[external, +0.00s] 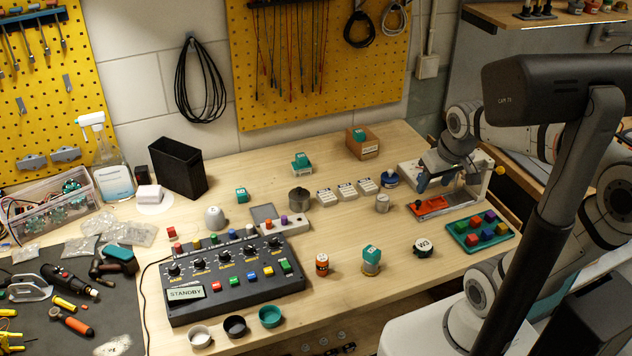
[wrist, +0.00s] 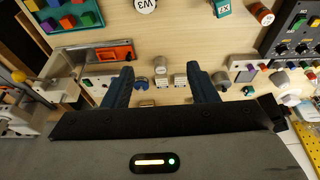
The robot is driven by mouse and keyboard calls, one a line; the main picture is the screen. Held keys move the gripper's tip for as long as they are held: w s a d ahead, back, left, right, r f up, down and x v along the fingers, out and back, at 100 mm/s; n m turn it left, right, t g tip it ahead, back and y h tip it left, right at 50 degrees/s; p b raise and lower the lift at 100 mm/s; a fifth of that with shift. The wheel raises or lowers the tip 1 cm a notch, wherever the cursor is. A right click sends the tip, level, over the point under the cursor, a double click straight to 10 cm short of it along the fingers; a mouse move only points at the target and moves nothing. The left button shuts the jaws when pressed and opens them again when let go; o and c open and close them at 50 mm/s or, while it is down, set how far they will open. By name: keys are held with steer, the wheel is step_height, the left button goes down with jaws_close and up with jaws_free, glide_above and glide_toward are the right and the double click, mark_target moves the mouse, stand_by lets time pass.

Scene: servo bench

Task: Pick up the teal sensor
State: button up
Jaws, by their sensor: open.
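Several small teal blocks with white labels are in the external view; I cannot tell which is the sensor. One sits on a pale round jar (external: 371,255) at the front, one lies alone (external: 241,196) left of centre, one stands on a white base (external: 302,163) at the back, and one is on a cardboard box (external: 369,149). In the wrist view the front one (wrist: 222,8) is at the top edge. My gripper (external: 435,181) is open and empty, over the bench's right side by the white fixture. Its fingers (wrist: 160,72) are spread apart in the wrist view.
A black control box (external: 235,284) fills the left front. A tray of coloured cubes (external: 478,249) and a white fixture with an orange piece (external: 431,206) are at right. A silver cup (external: 382,203) and white blocks (external: 346,190) stand near my gripper. The centre bench is mostly clear.

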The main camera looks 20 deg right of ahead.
steer(key=w+r, duration=0.3)
steer(key=w, duration=0.9)
glide_above(359, 131)
steer(key=s, duration=0.2)
steer(key=shift+t, duration=0.4)
step_height(359, 131, down, 13)
steer(key=shift+s+d+f, duration=0.1)
steer(key=shift+s+f, duration=0.05)
steer(key=shift+f, duration=0.05)
steer(key=x, duration=0.2)
steer(key=p+x, duration=0.1)
steer(key=x, duration=0.3)
steer(key=shift+s+f+p, duration=0.2)
steer(key=shift+f+p, duration=0.05)
steer(key=shift+p, duration=0.15)
steer(key=c, duration=1.1)
steer(key=shift+r, duration=0.1)
steer(key=shift+c, duration=0.2)
